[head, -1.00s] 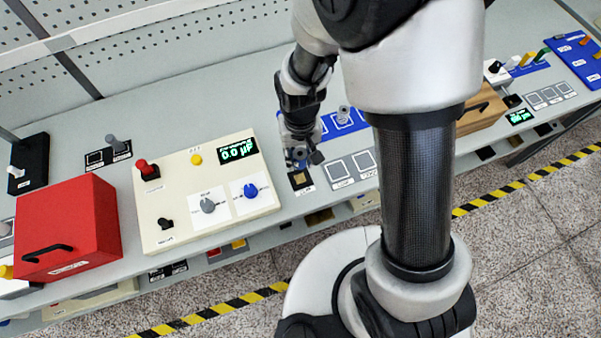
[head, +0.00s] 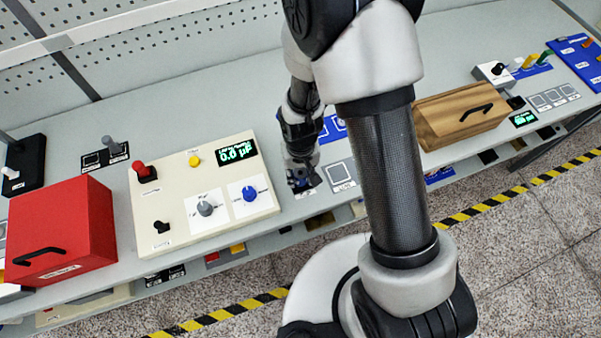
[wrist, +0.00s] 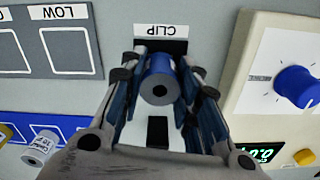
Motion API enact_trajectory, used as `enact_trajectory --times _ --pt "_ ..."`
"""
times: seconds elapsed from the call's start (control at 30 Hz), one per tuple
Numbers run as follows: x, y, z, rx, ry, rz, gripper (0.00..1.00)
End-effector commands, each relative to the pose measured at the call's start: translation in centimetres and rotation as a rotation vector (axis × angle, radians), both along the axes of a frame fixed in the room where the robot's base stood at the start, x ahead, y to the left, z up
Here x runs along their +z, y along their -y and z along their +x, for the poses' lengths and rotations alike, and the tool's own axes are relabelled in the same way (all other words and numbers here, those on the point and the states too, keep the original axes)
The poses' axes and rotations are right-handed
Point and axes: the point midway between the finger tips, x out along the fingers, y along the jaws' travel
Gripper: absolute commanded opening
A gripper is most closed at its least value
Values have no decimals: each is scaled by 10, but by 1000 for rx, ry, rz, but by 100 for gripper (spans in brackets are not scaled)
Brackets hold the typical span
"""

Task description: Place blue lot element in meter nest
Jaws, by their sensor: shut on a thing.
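My gripper (wrist: 160,95) is shut on a blue cylindrical element (wrist: 160,66), whose round grey end with a dark centre hole faces the wrist camera. In the wrist view the element overlaps a black pad (wrist: 178,46) beside the "CLIP" label. I cannot tell whether the element touches the pad. In the head view my gripper (head: 302,184) is low over the bench, just right of the cream meter panel (head: 180,232), and hides the element and most of the pad. The meter's green display (head: 236,150) seems to read 0.0.
Outlined squares, one labelled "LOW" (wrist: 66,49), lie beside the pad. Another grey-white element (wrist: 40,147) stands near a blue strip. The meter's blue knob (wrist: 298,86) is close on the other side.

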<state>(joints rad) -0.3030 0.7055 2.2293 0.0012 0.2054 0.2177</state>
Motion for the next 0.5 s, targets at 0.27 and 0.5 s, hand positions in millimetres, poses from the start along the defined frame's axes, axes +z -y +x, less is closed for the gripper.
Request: enact_trajectory --times 0.27,0.5 --pt "-3 0 0 0 0 0 42" --pt "-2 0 0 0 0 0 50"
